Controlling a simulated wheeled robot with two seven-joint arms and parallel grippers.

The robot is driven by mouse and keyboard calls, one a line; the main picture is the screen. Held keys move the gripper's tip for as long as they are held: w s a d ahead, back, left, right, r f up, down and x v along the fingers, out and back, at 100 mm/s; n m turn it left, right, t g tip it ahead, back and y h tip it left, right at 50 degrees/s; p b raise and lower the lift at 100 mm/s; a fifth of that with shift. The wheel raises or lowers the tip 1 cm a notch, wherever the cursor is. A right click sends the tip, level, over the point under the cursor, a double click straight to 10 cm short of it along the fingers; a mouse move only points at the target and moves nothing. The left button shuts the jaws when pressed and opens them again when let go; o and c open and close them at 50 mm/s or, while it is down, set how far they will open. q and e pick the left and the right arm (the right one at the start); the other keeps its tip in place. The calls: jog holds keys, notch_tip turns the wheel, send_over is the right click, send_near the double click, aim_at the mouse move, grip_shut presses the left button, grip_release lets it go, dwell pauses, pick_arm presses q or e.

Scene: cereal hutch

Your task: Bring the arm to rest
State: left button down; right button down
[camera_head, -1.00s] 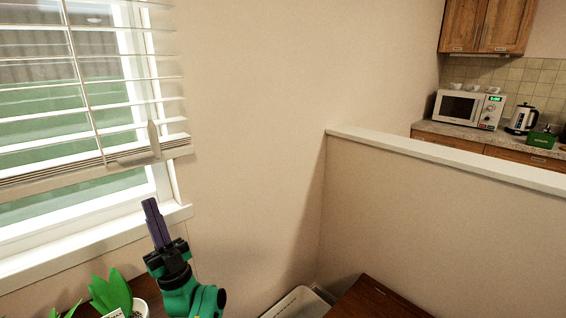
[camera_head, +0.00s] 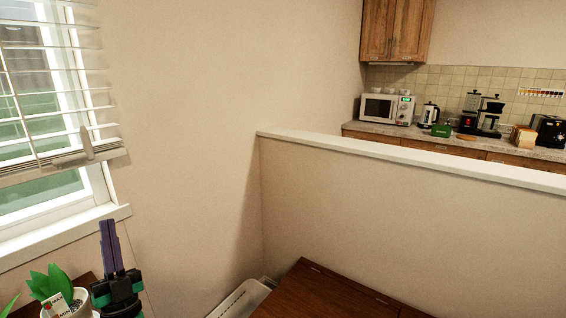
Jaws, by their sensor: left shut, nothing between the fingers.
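My left gripper (camera_head: 111,246) shows at the lower left, pointing up in front of the wall just right of the window. Its purple fingers are together with nothing between them. It is beside a potted plant, close to it in the picture; I cannot tell whether they touch. The rest of my left arm is cut off by the bottom edge. My right gripper is out of view.
The potted plant (camera_head: 58,288) with a tag stands at the lower left, below the window (camera_head: 48,205). A dark wooden surface (camera_head: 320,292) lies at the bottom middle. A half wall (camera_head: 400,215) separates a kitchen counter with a microwave (camera_head: 386,108). Open air lies right of the gripper.

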pick_arm(q)
jog(key=w+d+f+m+g+h, duration=0.2)
jog(key=w+d+f+g+h, duration=0.1)
jog(key=f+h, duration=0.25)
jog(key=w+d+f+m+g+h, duration=0.2)
jog(key=w+f+m+g+h, duration=0.1)
jog(key=f+h, duration=0.25)
jog(key=s+d+f+n+g+h, duration=0.1)
jog(key=s+d+f+g+h, duration=0.2)
jog(key=f+g, duration=0.55)
jog(key=s+d+f+n+g+y, duration=0.1)
jog(key=s+f+g, duration=0.5)
jog(key=s, duration=0.5)
jog(key=s+d+f+n+g, duration=0.2)
jog(key=s+f+g, duration=0.2)
jog(key=s+f, duration=0.55)
notch_tip(320, 180, down, 17)
jog(key=s+g+p, duration=0.1)
jog(key=s+p, duration=0.1)
jog(key=s+a+f+g+p, duration=0.1)
jog(key=s+a+f, duration=0.2)
jog(key=s+f, duration=1.1)
jog(key=s, duration=0.4)
jog(key=shift+a+f+m+y+p, duration=0.2)
jog(key=shift+f+m+y+p, duration=0.1)
jog(key=shift+f+p, duration=0.1)
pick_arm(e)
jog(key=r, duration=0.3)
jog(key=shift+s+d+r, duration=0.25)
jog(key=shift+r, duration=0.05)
